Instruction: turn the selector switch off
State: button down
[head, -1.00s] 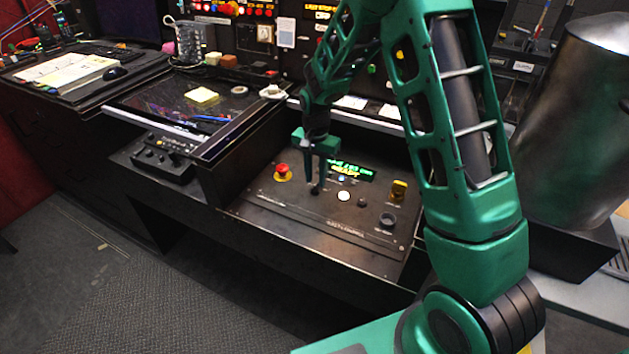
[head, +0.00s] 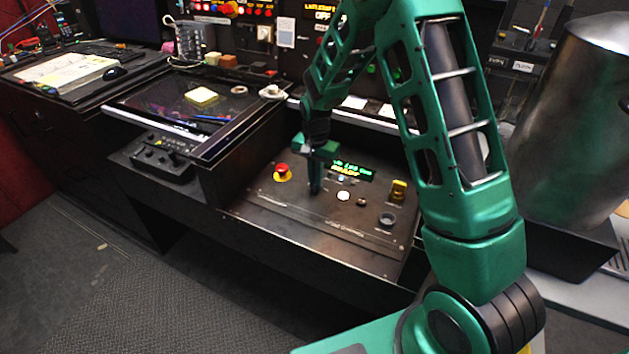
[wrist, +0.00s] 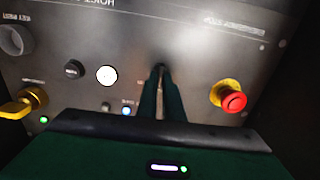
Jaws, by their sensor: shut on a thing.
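The selector switch shows in the wrist view as a small dark knob (wrist: 160,68) on the sloped control panel (head: 290,215). My gripper (wrist: 160,85) is shut on it, with one finger on each side. The fingers hide most of the knob, so its exact angle is hard to tell. In the head view my gripper (head: 315,180) reaches down onto the panel, right of the red mushroom button (head: 282,169). A green-lit display (head: 352,170) sits behind the fingers; its text is too blurred to read.
The red button (wrist: 233,102) on its yellow base is close beside the fingers. A white button (wrist: 107,75), a small black button (wrist: 73,69) and a yellow switch (wrist: 22,105) are on the other side. A metal bin (head: 575,130) stands at far right.

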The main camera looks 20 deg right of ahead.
jog(key=n, duration=0.4)
jog(key=shift+w+a+n, duration=0.1)
jog(key=shift+a+n, duration=0.05)
jog(key=shift+n, duration=0.25)
jog(key=shift+a+n, duration=0.1)
jog(key=shift+n, duration=1.8)
jog(key=c, duration=1.9)
grip_release()
jog(key=shift+r, duration=0.15)
notch_tip(320, 180, up, 10)
jog(key=shift+r, duration=0.25)
